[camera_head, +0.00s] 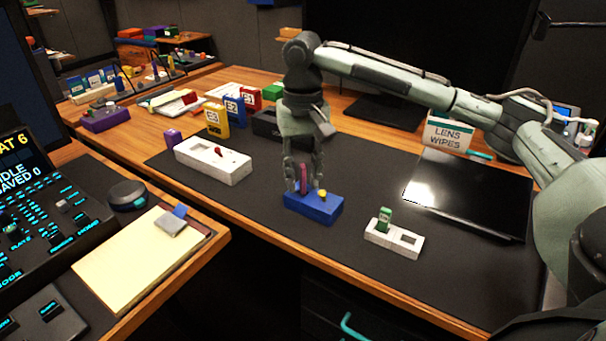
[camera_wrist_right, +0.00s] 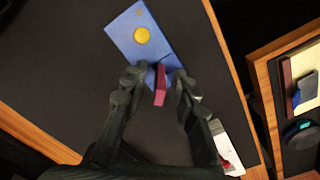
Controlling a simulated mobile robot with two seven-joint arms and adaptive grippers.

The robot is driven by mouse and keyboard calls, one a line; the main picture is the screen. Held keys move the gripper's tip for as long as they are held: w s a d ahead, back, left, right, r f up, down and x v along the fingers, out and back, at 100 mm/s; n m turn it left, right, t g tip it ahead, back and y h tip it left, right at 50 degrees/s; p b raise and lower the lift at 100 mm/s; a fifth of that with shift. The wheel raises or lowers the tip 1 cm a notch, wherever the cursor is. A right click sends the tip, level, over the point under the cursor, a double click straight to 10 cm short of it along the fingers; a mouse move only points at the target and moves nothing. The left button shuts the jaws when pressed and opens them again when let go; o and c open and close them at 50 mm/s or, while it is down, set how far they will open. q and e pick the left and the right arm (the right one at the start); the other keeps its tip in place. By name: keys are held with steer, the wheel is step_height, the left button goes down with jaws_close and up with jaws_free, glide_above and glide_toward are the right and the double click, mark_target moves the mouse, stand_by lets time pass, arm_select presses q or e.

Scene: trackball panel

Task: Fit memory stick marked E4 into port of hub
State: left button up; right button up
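A dark magenta stick (camera_head: 304,180) stands upright at the left part of a blue block (camera_head: 315,209), which looks like the hub and has a yellow knob on top. Its lower end meets the block's top; how deep it sits is hidden. No E4 mark is readable on it. My right gripper (camera_head: 304,186) is over the block, its fingers on either side of the stick with a small gap showing at each side. In the right wrist view, the stick (camera_wrist_right: 160,85) is between the spread fingertips, at the edge of the blue block (camera_wrist_right: 132,30). My left gripper is not in view.
A white block (camera_head: 393,240) with a green stick is at the right. A longer white block (camera_head: 212,163) with a red piece is at the left. Marked boxes, including a yellow one (camera_head: 216,121), stand behind. A dark flat panel (camera_head: 470,193) lies at the right.

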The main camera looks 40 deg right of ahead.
mark_target(303, 165)
step_height(303, 165, up, 10)
steer(key=shift+w+r, duration=0.1)
steer(key=shift+r, duration=1)
steer(key=shift+f, duration=0.1)
